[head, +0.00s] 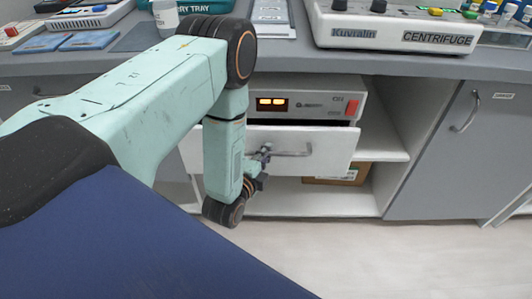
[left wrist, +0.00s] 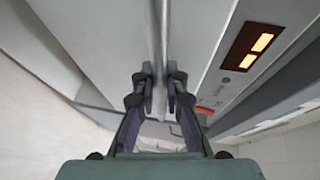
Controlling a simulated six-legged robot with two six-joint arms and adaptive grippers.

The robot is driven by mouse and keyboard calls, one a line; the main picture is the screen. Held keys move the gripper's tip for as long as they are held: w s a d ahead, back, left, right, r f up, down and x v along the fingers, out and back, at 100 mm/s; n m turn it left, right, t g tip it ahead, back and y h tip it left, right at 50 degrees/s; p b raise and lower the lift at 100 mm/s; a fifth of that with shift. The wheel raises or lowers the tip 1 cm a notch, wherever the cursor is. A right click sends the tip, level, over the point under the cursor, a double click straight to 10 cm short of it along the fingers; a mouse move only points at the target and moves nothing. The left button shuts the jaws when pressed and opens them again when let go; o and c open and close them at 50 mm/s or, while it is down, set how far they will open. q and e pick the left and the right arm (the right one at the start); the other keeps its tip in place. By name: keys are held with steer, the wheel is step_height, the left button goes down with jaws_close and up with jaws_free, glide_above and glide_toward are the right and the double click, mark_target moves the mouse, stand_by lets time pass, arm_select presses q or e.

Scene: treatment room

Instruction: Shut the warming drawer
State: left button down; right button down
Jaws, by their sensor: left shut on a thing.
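The warming drawer (head: 325,145) is a white front panel under a white control unit with a lit orange display (head: 271,104) and a red switch (head: 353,107). The panel stands out from the unit, with a dark gap along its top edge, so the drawer is partly open. Its grey bar handle (head: 294,153) runs across the front. My left gripper (head: 264,155) is shut on the handle near its left part; my arm hides the panel's left part. In the left wrist view, the fingers (left wrist: 159,80) close on the bar, with the display (left wrist: 254,47) at right. My right gripper is not in view.
A grey counter (head: 290,57) above holds a centrifuge box (head: 395,25), trays and papers. An open shelf (head: 300,195) below holds a cardboard box (head: 338,174). A grey cabinet door (head: 450,150) is at right. The floor (head: 400,260) in front is clear.

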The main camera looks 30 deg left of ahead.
arm_select(q)
steer(key=w+a, duration=0.2)
steer(key=w, duration=0.1)
steer(key=shift+w+a+r, duration=0.1)
steer(key=shift+w+a, duration=0.05)
steer(key=shift+w, duration=0.15)
steer(key=c, duration=1.4)
jaws_free()
steer(key=shift+w, duration=0.1)
steer(key=shift+o, duration=0.2)
steer(key=v, duration=1.2)
